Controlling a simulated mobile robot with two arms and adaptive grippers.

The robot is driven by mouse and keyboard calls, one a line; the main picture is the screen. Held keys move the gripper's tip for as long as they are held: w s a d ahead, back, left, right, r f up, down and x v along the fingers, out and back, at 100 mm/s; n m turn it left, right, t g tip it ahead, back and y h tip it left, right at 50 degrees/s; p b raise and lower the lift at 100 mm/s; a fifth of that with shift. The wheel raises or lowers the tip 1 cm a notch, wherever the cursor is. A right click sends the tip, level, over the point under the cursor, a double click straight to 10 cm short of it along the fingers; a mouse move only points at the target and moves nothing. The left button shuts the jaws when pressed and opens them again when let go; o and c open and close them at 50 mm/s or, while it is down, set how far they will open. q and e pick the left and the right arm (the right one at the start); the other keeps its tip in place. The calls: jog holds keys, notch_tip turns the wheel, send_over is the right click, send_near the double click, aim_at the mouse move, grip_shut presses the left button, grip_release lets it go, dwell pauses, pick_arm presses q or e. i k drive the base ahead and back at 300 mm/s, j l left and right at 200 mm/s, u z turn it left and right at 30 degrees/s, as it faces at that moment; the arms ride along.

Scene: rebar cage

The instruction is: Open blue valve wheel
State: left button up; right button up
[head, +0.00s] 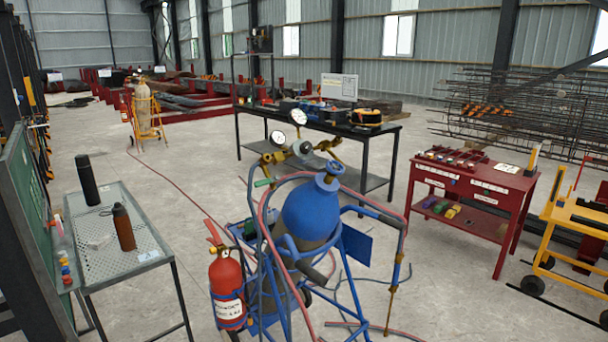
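A gas cylinder with a blue top (308,212) stands upright in a blue tube-frame cart (372,210) near the middle of the head view. Brass regulators with two round white gauges (298,117) show just behind the cylinder. Neither of my grippers is in the view, and nothing of mine touches the wheel.
A red fire extinguisher (227,288) hangs at the cart's left. Hoses (268,215) loop around the cart. A perforated metal table (100,262) with two bottles stands left, a red tool cart (510,190) right, and a dark workbench (375,134) behind.

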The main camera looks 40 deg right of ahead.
aim_at(332, 170)
jog(key=z, duration=1.5)
